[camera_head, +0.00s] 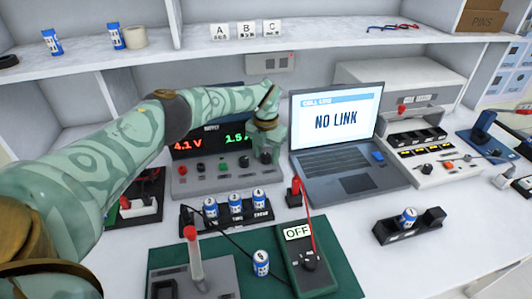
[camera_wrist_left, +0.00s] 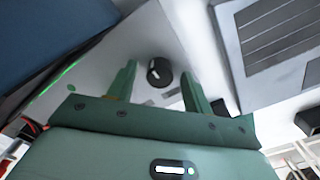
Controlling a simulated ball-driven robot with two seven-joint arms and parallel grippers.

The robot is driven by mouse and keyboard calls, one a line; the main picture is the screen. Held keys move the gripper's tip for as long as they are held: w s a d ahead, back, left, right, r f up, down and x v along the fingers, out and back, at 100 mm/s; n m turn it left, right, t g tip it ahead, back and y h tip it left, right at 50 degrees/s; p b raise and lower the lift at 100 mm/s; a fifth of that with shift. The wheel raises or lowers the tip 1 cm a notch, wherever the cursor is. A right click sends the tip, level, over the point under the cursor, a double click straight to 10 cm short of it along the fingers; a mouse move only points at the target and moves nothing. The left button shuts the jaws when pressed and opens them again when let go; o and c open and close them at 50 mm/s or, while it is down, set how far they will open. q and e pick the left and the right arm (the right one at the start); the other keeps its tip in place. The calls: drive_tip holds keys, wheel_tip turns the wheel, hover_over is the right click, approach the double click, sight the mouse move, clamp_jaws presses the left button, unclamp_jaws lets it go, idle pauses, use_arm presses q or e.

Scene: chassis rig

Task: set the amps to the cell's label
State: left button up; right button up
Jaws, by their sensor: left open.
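The power supply (camera_head: 190,184) stands at the back left, its display reading 4.1 V in red and about 1.5 in green, partly hidden by my arm. Its rightmost black knob (camera_head: 266,157) also shows in the left wrist view (camera_wrist_left: 159,71) with a white pointer mark. My left gripper (camera_head: 267,143) is over this knob; in the left wrist view its open fingers (camera_wrist_left: 158,75) stand either side of it, with gaps. Blue-and-white cells stand in a black rack (camera_head: 190,219); another cell (camera_head: 261,263) is on the green mat and one (camera_head: 408,217) in a black holder. Their labels are too small to read.
A laptop (camera_head: 345,150) reading NO LINK stands right of the supply. A multimeter (camera_head: 308,262) showing OFF lies on the green mat (camera_head: 343,272) with a red probe. A grey tester (camera_head: 415,150) is at the back right. Cards A, B, C (camera_head: 246,31) stand on the shelf.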

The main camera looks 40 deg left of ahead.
sight(266, 155)
use_arm(q)
wheel_tip(266, 155, up, 16)
drive_tip(key=p, duration=0.5)
use_arm(e)
drive_tip(key=r, duration=0.1)
drive_tip(key=w+r, duration=0.1)
drive_tip(key=r, duration=0.1)
drive_tip(key=w+r, duration=0.1)
drive_tip(key=shift+r, duration=0.35)
use_arm(q)
drive_tip(key=shift+r, duration=0.1)
